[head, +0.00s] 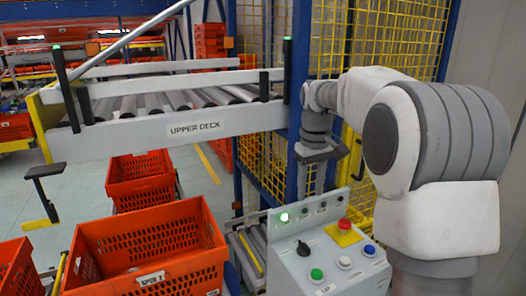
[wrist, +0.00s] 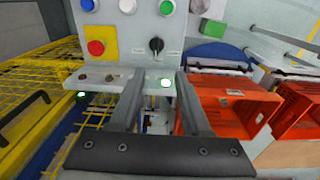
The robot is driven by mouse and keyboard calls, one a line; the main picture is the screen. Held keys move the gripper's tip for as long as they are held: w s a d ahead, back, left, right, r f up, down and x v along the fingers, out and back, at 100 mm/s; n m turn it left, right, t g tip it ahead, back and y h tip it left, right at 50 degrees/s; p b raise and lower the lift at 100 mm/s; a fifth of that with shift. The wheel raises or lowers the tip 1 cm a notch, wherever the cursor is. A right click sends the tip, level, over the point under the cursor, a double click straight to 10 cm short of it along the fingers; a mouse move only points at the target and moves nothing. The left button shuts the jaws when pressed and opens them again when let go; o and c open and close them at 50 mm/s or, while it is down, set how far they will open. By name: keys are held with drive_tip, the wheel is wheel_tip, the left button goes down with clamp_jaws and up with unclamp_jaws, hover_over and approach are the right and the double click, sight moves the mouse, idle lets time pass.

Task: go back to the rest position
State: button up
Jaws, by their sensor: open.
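My gripper (head: 316,182) hangs from my arm just behind the control panel, fingers pointing down in the head view. In the wrist view my gripper (wrist: 158,88) has its two fingers spread apart with nothing between them. The grey control panel (head: 290,262) stands below and in front of it in the head view. It also shows beyond the fingers in the wrist view (wrist: 120,40), upside down. A lit green lamp (wrist: 165,83) appears between the fingertips there. I cannot tell whether the fingers touch the panel.
The panel carries a red button (head: 344,224), a black knob (head: 303,249) and several coloured buttons. Orange totes (head: 140,182) (head: 95,230) stand to the left. Yellow mesh fencing (head: 262,60) stands behind.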

drive_tip(key=s+a+r+t, duration=0.15)
drive_tip(key=s+r, duration=0.25)
drive_tip(key=s, duration=0.4)
drive_tip(key=s+a+f+m+t, duration=0.1)
drive_tip(key=s, duration=0.9)
drive_tip(key=s+a+f+m+t, duration=0.1)
drive_tip(key=s+f+m+t, duration=0.1)
drive_tip(key=s, duration=0.8)
drive_tip(key=shift+s+f+m, duration=0.3)
drive_tip(key=shift+d+t, duration=0.25)
